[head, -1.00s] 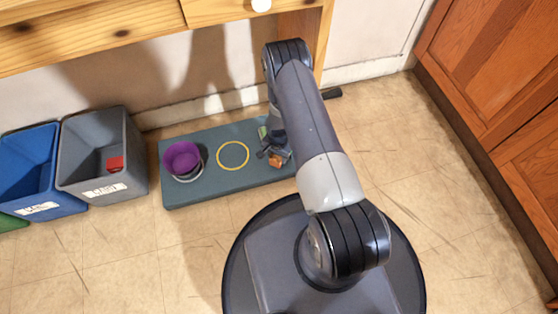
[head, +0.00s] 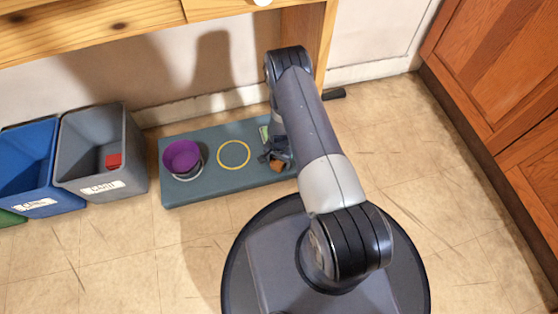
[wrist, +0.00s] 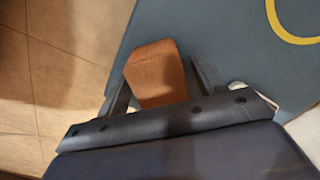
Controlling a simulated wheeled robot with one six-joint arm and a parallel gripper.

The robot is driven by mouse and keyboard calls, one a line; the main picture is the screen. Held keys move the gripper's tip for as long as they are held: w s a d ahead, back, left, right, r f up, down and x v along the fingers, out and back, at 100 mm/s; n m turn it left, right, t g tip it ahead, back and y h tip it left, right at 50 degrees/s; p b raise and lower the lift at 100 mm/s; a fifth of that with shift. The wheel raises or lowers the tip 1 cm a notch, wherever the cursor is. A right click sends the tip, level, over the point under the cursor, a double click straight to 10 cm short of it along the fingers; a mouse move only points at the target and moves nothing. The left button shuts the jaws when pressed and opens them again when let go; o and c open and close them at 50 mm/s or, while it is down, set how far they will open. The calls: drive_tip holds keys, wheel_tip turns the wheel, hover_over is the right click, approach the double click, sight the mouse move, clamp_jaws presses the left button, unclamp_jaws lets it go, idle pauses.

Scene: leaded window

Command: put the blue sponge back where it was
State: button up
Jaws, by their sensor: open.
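I cannot make out a blue sponge in either view. My gripper (head: 270,157) is low over the right end of the blue-grey mat (head: 210,189), its jaws open. An orange-brown block (wrist: 156,73) is between the two fingers in the wrist view, with a gap at least on its right side. The same block shows as a small orange patch in the head view (head: 277,165). My arm hides part of the mat's right end. A yellow ring (head: 234,170) marks the middle of the mat, with nothing inside it.
A purple bowl-like container (head: 182,156) stands at the mat's left end. A small green-and-white thing (head: 264,134) lies behind the gripper. Grey (head: 75,165) and blue (head: 40,150) bins stand at left; the grey one holds a red block (head: 114,160). Wooden cabinets (head: 500,80) border the right.

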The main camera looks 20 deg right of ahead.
wheel_tip(320, 180, up, 8)
drive_tip(key=p, duration=0.3)
drive_tip(key=shift+f, duration=0.1)
